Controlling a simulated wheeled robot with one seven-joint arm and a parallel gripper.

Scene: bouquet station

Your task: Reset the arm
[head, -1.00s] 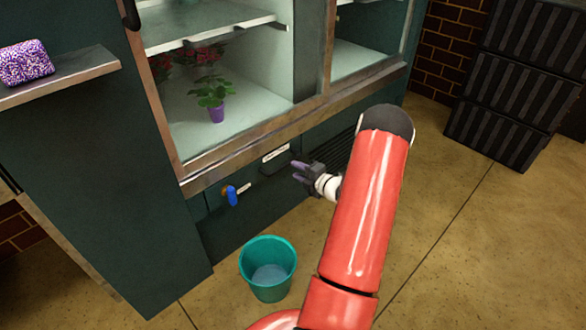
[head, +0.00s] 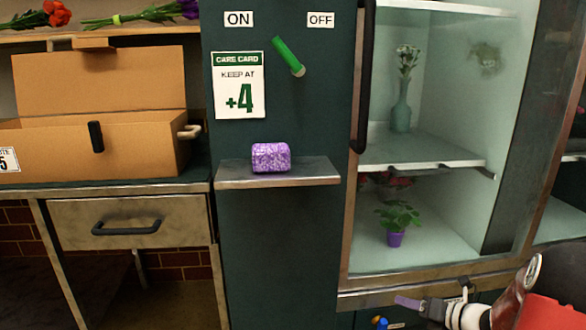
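My gripper (head: 408,303) shows low at the right of the head view, in front of the bottom edge of the glass cabinet (head: 345,245). A purple-tipped finger points left, with dark parts and a white wrist behind it. The gap between the fingers is not clear from this angle, and I see no object held. My red arm (head: 555,313) runs off the lower right corner.
A purple speckled sponge-like block (head: 270,157) rests on a metal shelf (head: 280,180). A green lever (head: 288,56) sits between ON and OFF labels. A potted plant (head: 396,238) and vase (head: 401,115) stand in the cabinet. An open cardboard box (head: 100,145) stands left.

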